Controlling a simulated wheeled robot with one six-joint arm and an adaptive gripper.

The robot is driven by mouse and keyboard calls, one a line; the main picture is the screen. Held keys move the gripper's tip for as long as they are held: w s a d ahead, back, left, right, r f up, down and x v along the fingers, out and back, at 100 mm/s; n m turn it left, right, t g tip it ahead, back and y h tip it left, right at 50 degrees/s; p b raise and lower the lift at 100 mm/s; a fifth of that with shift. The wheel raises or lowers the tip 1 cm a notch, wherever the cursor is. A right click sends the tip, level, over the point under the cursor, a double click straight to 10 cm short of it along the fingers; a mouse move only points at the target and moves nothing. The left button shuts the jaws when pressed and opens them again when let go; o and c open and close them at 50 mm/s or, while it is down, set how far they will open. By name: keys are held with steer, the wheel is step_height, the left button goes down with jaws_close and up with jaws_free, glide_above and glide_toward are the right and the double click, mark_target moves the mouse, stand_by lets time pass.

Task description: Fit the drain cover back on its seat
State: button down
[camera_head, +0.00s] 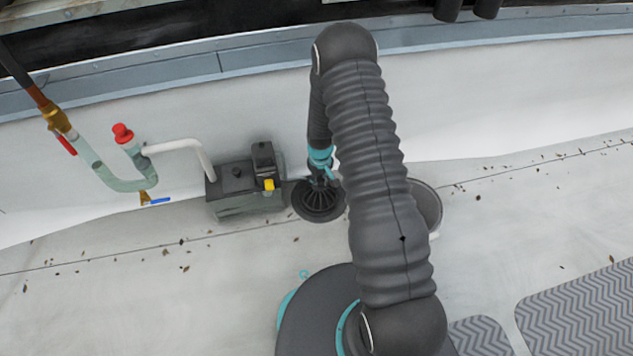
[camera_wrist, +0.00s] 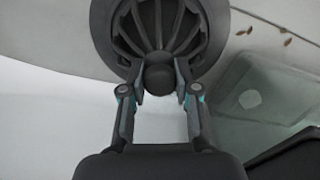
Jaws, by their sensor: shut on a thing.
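The dark ribbed drain cover (camera_head: 319,203) is in the middle of the head view, beside the right end of a grey box. In the wrist view the cover (camera_wrist: 157,28) fills the top, with radial ribs, a round knob and a wide dark rim around it. My gripper (camera_head: 323,180) comes down on it from above. In the wrist view my gripper's fingers (camera_wrist: 160,88) are closed on both sides of the knob. I cannot make out the seat apart from the dark rim, nor tell whether the cover touches it.
The grey box (camera_head: 245,190) with a yellow part stands left of the cover. A bucket (camera_head: 430,208) is partly hidden behind my arm. Pipes with a red cap (camera_head: 122,132) stand at the left. Ribbed mats (camera_head: 580,310) lie front right. Leaves dot the pale roof (camera_head: 130,300).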

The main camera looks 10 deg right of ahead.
steer(key=shift+f, duration=0.25)
steer(key=c, duration=0.8)
jaws_free()
steer(key=o, duration=0.5)
steer(key=shift+r, duration=0.15)
steer(key=shift+r+p, duration=1.45)
steer(key=shift+r, duration=1.4)
